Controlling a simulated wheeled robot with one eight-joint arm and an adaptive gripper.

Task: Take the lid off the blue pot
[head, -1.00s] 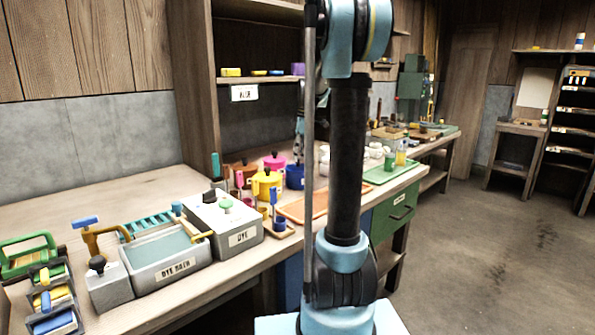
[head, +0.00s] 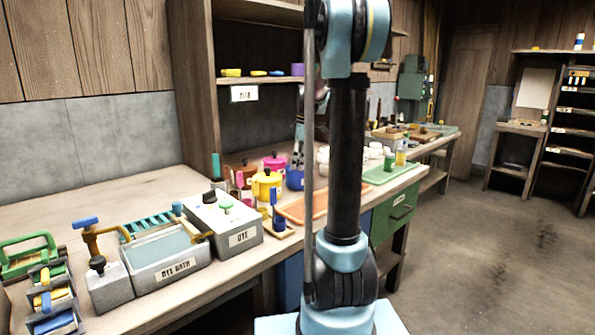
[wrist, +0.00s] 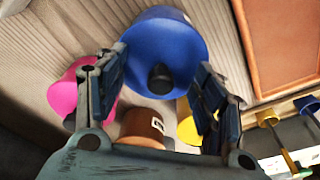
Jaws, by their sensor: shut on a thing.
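The blue pot (head: 294,181) stands on the bench, partly hidden behind my arm in the head view. In the wrist view its round blue lid (wrist: 165,42) with a black knob (wrist: 160,79) fills the space between my fingers. My gripper (wrist: 160,62) is shut on the lid, one finger at each side of it, with the knob between them. Whether the lid is still touching the pot cannot be told. In the head view the gripper is mostly hidden by my arm.
A pink pot (head: 275,162), a yellow pot (head: 266,187) and a brown pot (wrist: 142,126) stand close by. An orange tray (head: 297,210) lies in front. The dye box (head: 222,222) and dye bath (head: 165,255) are to the left. The back-left bench top is clear.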

